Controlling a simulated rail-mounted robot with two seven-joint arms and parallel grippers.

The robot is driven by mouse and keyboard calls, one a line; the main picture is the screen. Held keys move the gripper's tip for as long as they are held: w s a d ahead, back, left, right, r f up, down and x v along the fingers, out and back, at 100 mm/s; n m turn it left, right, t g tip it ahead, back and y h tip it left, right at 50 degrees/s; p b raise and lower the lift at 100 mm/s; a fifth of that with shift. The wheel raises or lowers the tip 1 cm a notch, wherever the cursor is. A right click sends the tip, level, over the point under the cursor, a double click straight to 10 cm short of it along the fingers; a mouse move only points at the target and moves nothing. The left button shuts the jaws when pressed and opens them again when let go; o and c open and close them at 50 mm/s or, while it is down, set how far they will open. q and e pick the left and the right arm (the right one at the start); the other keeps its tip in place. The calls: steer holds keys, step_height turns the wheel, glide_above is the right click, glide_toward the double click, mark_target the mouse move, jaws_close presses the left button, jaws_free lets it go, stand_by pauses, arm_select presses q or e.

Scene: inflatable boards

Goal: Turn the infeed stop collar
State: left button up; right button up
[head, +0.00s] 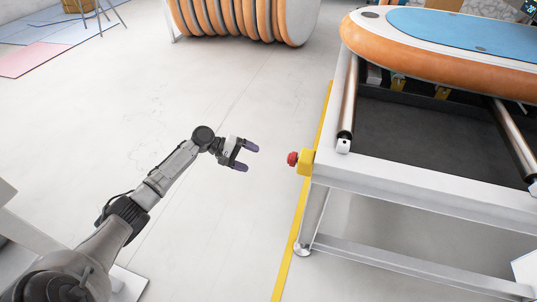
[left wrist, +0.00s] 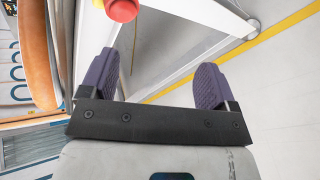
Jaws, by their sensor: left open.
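The infeed stop is a red knob (head: 292,158) on a yellow box (head: 306,162) at the near left corner of the white conveyor frame. My left gripper (head: 249,158) is open and empty, to the left of the red knob and apart from it, with its two purple fingers pointing toward it. In the left wrist view, the red knob (left wrist: 122,9) is cut off by the top edge, beyond the left finger and left of the middle of the gap between the fingers. The collar cannot be told apart from the knob. My right gripper is not in view.
The conveyor frame (head: 420,188) with metal rollers carries an orange and blue inflatable board (head: 430,62). A yellow floor line (head: 292,245) runs beside its leg. A row of orange-edged boards (head: 240,18) stands at the back.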

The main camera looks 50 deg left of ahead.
mark_target(290, 158)
arm_select(q)
steer(key=shift+w+d+f+n+t+h+b, duration=0.15)
steer(key=shift+w+d+f+n+t+b, duration=0.15)
steer(key=shift+w+d+n+b, duration=1.05)
steer(key=shift+w+d+f+n+t+h+b, duration=0.2)
steer(key=shift+w+d+n+t, duration=0.35)
steer(key=shift+w+d, duration=1.55)
steer(key=shift+w+d+f+n+t+h+b, duration=0.2)
steer(key=shift+w+d+n+b, duration=0.55)
steer(key=shift+w+d+n, duration=0.9)
steer(key=shift+w+a+m, duration=0.2)
steer(key=shift+w+m, duration=0.15)
steer(key=shift+m, duration=0.2)
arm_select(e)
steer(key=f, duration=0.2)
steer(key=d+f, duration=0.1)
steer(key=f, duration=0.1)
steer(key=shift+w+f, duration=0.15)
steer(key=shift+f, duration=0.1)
arm_select(q)
steer(key=c, duration=0.9)
